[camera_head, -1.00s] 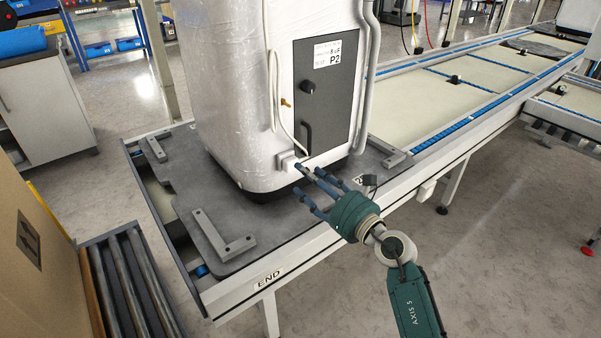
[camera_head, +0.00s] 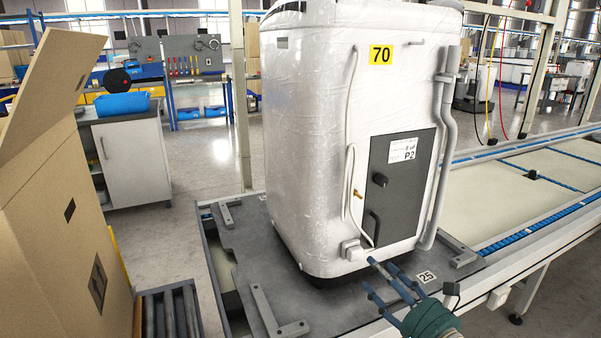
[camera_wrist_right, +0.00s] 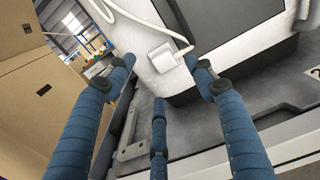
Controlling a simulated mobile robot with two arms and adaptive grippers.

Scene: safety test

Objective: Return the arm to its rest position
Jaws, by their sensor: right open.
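My right gripper (camera_head: 384,291), with blue fingers and a green wrist, is low in the head view, in front of the lower edge of a white wrapped appliance (camera_head: 305,130). Its fingers are spread and empty. In the right wrist view the open fingers (camera_wrist_right: 160,100) frame the appliance's lower corner and a small white block (camera_wrist_right: 163,57) with a hose. The same block (camera_head: 352,250) shows in the head view just beyond the fingertips; whether they touch it is unclear. My left arm is not in view.
The appliance stands on a dark plate (camera_head: 243,262) with metal brackets, on a conveyor (camera_head: 560,225) running to the right. A cardboard box (camera_head: 60,190) is at the left beside rollers (camera_head: 170,315). A cabinet (camera_head: 135,160) and a tool board (camera_head: 193,55) stand behind.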

